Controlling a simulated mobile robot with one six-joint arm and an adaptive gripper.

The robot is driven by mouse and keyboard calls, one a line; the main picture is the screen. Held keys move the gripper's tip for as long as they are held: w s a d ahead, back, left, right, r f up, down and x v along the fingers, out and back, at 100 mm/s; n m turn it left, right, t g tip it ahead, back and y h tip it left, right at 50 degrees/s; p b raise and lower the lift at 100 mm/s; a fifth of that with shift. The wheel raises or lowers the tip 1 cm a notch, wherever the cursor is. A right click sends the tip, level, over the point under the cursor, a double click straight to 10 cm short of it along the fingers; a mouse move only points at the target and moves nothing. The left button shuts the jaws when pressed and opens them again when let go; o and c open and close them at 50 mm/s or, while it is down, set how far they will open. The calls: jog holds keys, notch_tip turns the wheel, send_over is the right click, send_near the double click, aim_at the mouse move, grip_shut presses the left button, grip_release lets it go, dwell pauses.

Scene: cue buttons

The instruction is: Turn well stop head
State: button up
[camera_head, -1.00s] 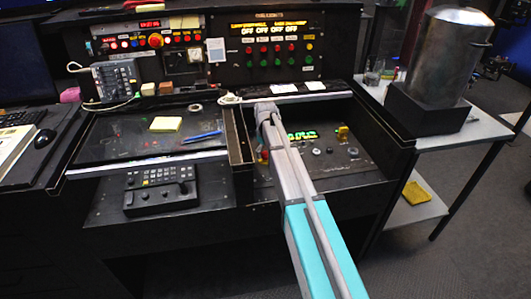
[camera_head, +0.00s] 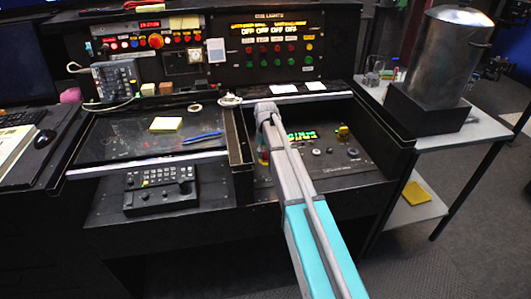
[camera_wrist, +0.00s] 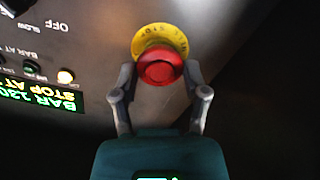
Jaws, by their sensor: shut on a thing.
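The well stop head is a red round button (camera_wrist: 160,68) on a yellow ring with lettering, on a dark panel in the wrist view. My gripper (camera_wrist: 160,76) has one finger at each side of the red head and is shut on it. The ring is partly covered by the head and the fingers. In the head view a small red patch of the head (camera_head: 264,157) shows left of my arm; the gripper itself is hidden or too small to make out there.
A green-lit display (camera_head: 302,135), several dark knobs and a yellow knob (camera_head: 343,130) share the recessed panel right of my arm. A divider (camera_head: 238,140) stands to the left. A metal canister (camera_head: 440,60) stands on the side table at right.

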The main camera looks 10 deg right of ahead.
jog(key=m, duration=0.5)
jog(key=shift+m, duration=0.3)
dwell(0.4)
